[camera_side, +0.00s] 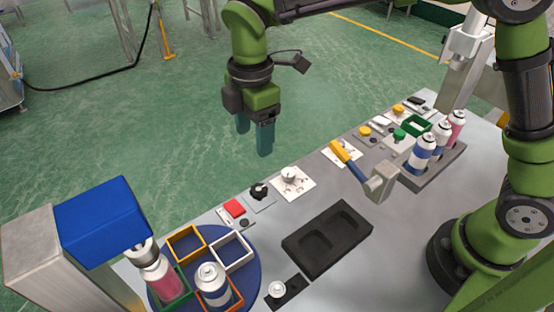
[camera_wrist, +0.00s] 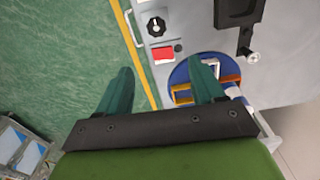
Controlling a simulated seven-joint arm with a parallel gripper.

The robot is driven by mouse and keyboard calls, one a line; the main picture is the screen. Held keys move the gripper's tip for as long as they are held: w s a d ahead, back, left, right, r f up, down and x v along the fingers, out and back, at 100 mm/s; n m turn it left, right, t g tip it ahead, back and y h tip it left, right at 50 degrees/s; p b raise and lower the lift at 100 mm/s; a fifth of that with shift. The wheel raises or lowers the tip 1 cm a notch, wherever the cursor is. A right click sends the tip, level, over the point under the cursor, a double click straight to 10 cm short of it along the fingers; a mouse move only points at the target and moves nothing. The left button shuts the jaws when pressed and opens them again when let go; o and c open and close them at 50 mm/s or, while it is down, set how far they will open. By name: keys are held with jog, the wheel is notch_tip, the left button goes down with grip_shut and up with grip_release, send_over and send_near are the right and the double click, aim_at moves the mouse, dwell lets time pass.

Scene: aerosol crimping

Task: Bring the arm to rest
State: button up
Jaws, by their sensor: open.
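My gripper (camera_side: 254,138) hangs in the air past the far edge of the table, over the green floor. Its teal fingers point down, and nothing shows between them. No part of the gripper touches anything that I can see.
A blue turntable (camera_side: 250,285) with coloured square holders carries cans under a blue-topped press (camera_side: 100,210). A lever with a yellow handle (camera_side: 348,160), a black tray (camera_side: 328,238), a red button (camera_side: 234,207) and several cans (camera_side: 421,153) in a rack stand on the table.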

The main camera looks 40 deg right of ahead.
jog(key=s+d+r+m+t+y, duration=0.1)
jog(key=s+d+r+m+t, duration=0.2)
jog(key=s+d+m, duration=0.4)
jog(key=s+d+r+m+t, duration=0.3)
jog(key=s+d+m, duration=0.5)
jog(key=d+m, duration=0.6)
jog(key=shift+s+r+m+t+y, duration=0.2)
jog(key=shift+m+t+y, duration=0.15)
jog(key=shift+t, duration=0.25)
